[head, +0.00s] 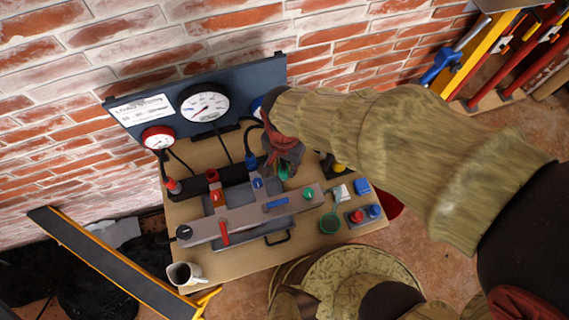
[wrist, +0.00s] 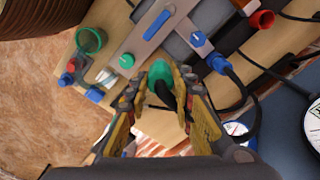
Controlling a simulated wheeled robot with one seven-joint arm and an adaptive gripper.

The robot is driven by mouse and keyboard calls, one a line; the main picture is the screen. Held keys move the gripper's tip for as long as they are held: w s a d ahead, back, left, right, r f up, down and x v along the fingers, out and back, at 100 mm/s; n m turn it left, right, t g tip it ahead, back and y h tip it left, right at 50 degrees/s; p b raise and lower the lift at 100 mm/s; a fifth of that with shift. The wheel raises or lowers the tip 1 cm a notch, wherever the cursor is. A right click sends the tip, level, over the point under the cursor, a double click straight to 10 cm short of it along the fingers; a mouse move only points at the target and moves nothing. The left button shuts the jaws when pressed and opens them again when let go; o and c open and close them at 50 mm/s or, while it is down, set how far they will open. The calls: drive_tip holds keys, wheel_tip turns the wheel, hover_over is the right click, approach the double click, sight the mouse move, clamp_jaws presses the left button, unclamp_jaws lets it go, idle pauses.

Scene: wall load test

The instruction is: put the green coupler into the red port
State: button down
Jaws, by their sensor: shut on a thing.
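My gripper (head: 284,155) is over the back right part of the bench and partly hidden by my arm in the head view. In the wrist view my gripper (wrist: 161,82) is shut on the green coupler (wrist: 160,71), with a dark hose behind it. In the head view a little of the green coupler (head: 283,173) shows below the fingers. A red fitting, seemingly the red port (head: 212,175), is on the dark rail to the left. It looks like an open red cup (wrist: 262,20) in the wrist view. The coupler is apart from it.
A blue coupler (head: 251,160) with a black hose stands between the two. The grey manifold (head: 245,215) carries coloured knobs and levers. A gauge panel (head: 150,105) rises behind. A mug (head: 185,274), a green cup-like item (head: 329,223) and a button box (head: 363,216) stand near the front.

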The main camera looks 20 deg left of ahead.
drive_tip(key=shift+f, duration=0.25)
drive_tip(key=shift+a, duration=0.1)
drive_tip(key=s+a+p, duration=0.1)
drive_tip(key=a, duration=0.8)
drive_tip(key=shift+s+a, duration=0.35)
idle(0.4)
drive_tip(key=s+a+p, duration=0.1)
drive_tip(key=a, duration=0.9)
drive_tip(key=shift+s, duration=0.4)
idle(0.4)
drive_tip(key=a, duration=0.1)
drive_tip(key=a+p, duration=0.1)
drive_tip(key=a, duration=0.1)
drive_tip(key=s+a, duration=0.1)
drive_tip(key=a, duration=0.1)
idle(0.6)
